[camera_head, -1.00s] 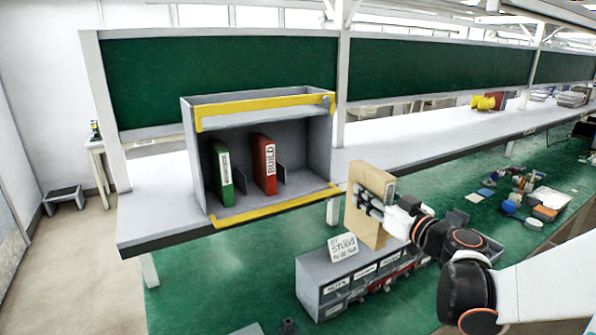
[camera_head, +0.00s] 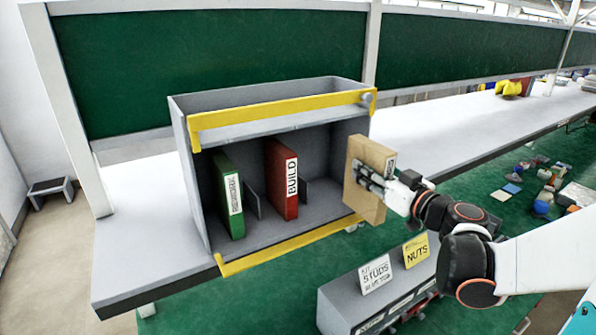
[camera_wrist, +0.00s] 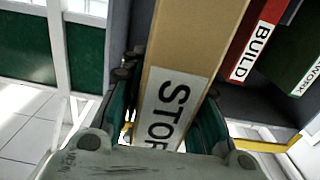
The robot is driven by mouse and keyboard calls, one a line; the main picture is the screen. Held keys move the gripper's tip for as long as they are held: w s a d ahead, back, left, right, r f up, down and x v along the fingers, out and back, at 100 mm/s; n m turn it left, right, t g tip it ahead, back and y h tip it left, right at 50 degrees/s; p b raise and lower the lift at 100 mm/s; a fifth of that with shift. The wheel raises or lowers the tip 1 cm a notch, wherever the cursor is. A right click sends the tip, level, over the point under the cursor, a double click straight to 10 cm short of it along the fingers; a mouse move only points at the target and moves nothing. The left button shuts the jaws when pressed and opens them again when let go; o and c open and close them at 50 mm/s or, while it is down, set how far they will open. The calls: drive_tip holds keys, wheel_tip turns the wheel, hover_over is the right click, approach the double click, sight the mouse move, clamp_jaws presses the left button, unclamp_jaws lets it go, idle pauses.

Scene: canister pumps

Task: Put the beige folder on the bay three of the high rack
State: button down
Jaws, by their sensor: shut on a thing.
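The beige folder (camera_head: 371,178) stands upright in my gripper (camera_head: 376,179), just in front of the right end of the rack's opening. In the wrist view my gripper (camera_wrist: 165,125) is shut on the folder (camera_wrist: 192,48), one finger on each side of its labelled spine. The label partly reads "STOR". The high rack (camera_head: 180,130) is a grey box with yellow edge strips on the bench. A green folder (camera_head: 230,198) stands in its left bay and a red "BUILD" folder (camera_head: 283,180) in the middle bay. The right bay (camera_head: 325,165) looks empty, partly hidden by the folder.
Low dividers (camera_head: 252,198) separate the bays. A yellow strip (camera_head: 290,243) runs along the rack's lower front edge. Below right is a grey bin unit (camera_head: 340,310) with "STUDS" (camera_head: 376,274) and "NUTS" (camera_head: 416,250) signs. The bench right of the rack is clear nearby.

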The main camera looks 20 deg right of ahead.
drive_tip(key=w+a+f+b, duration=0.1)
drive_tip(key=w, duration=0.7)
drive_tip(key=w+a+f+b, duration=0.1)
drive_tip(key=w+a+f, duration=0.1)
drive_tip(key=w, duration=0.6)
drive_tip(key=shift+w+a+f, duration=0.15)
drive_tip(key=shift+w+f, duration=0.1)
drive_tip(key=shift+w, duration=0.1)
drive_tip(key=shift+f+b, duration=0.15)
drive_tip(key=shift+b, duration=0.15)
drive_tip(key=c, duration=1.2)
unclamp_jaws()
